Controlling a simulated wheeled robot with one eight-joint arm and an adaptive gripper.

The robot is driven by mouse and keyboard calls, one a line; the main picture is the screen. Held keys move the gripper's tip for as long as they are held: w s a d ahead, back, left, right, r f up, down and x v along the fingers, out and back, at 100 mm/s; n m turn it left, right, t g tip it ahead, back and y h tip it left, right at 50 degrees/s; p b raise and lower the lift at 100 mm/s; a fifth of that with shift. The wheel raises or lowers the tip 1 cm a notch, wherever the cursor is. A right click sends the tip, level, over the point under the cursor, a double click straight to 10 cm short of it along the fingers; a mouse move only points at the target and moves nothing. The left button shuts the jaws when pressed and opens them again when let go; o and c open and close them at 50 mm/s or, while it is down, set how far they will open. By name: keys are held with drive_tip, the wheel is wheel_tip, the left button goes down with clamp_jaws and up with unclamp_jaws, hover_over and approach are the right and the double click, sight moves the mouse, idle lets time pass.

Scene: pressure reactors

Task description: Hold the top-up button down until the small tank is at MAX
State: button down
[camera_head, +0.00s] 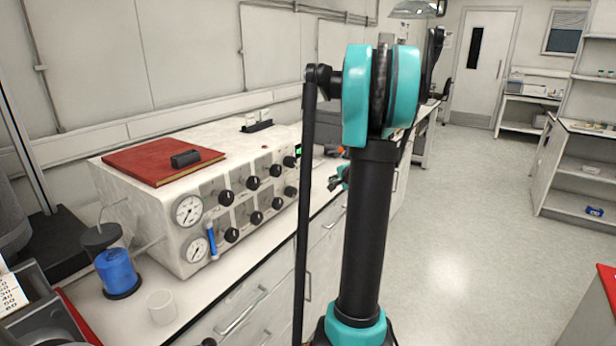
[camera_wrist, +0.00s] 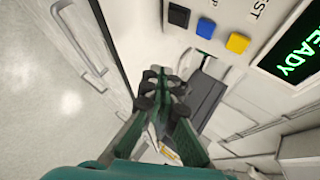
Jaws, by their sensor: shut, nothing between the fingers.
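In the wrist view, a black button (camera_wrist: 179,17), a blue button (camera_wrist: 205,24) and a yellow button (camera_wrist: 238,43) sit in a row on a pale panel. A cut-off label ending in "P" is near the blue one; "TEST" is near the yellow. My gripper (camera_wrist: 163,84) is shut and empty, apart from the buttons in the picture. In the head view my gripper (camera_head: 334,184) is partly hidden by my arm. A narrow gauge tube with blue liquid (camera_head: 211,241) is on the machine's front. A jar of blue liquid (camera_head: 117,270) stands left. I cannot tell which is the small tank; MAX is unreadable.
The white machine (camera_head: 142,214) carries dials, black knobs and a red folder (camera_head: 155,160). A green "READY" display (camera_wrist: 296,50) is beside the buttons. A white cup (camera_head: 162,307) stands near the counter's front. Drawer handles (camera_head: 241,309) stick out below. The floor at right is clear.

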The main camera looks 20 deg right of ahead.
sight(310, 176)
drive_tip(key=shift+w+a, duration=0.75)
drive_tip(key=shift+w, duration=0.25)
drive_tip(key=shift+w+a, duration=0.8)
drive_tip(key=shift+w, duration=0.2)
drive_tip(key=shift+w+a, duration=0.75)
drive_tip(key=shift+w, duration=0.25)
drive_tip(key=shift+w+a, duration=0.25)
drive_tip(key=shift+w, duration=0.05)
drive_tip(key=shift+w+a, duration=0.3)
drive_tip(key=shift+w, duration=0.05)
idle(3.9)
drive_tip(key=shift+s+d, duration=0.55)
drive_tip(key=shift+s, duration=0.15)
